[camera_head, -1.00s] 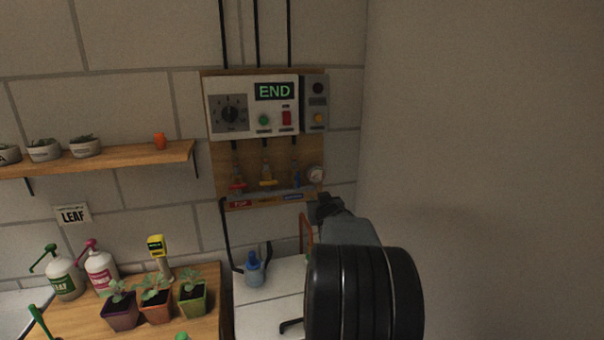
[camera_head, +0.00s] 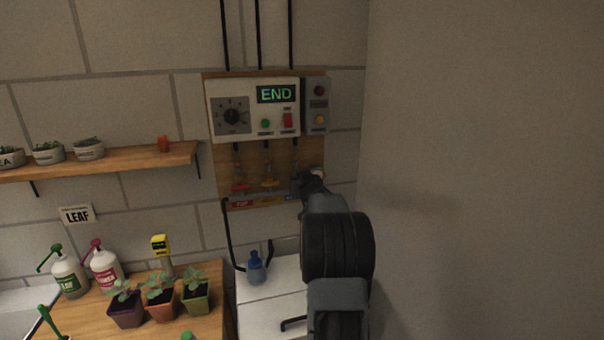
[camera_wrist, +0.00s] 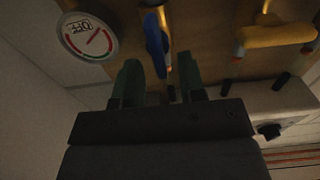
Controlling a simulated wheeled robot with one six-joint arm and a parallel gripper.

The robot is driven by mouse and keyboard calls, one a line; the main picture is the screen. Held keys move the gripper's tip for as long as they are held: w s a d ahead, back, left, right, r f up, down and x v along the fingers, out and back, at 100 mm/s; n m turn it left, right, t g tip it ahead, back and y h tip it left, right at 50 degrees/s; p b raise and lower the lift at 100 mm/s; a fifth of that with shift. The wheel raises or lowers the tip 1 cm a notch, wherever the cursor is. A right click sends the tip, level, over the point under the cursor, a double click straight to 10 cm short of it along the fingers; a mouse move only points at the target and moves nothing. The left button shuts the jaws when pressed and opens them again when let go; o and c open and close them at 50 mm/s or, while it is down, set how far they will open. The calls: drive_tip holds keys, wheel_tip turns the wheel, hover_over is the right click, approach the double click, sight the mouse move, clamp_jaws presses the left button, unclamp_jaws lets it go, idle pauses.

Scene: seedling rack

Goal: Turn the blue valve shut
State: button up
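The blue valve handle (camera_wrist: 154,45) shows in the wrist view, long and narrow, in line with its pipe. My gripper (camera_wrist: 160,62) is open, its two dark green fingers pointing at the valve. The lower end of the blue handle is at the gap between the fingertips; I cannot tell whether they touch it. In the head view my gripper (camera_head: 303,183) is at the lower right of the wooden board and hides the blue valve.
The yellow valve (camera_wrist: 275,36) lies crosswise beside the blue one, with the red valve (camera_head: 240,187) further left. A round gauge (camera_wrist: 87,37) marked OFF is close on the other side. The control box (camera_head: 252,108) reads END. A plain wall (camera_head: 480,170) stands close on the right.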

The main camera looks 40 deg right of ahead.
drive_tip(key=shift+x, duration=0.95)
drive_tip(key=shift+c, duration=0.2)
clamp_jaws()
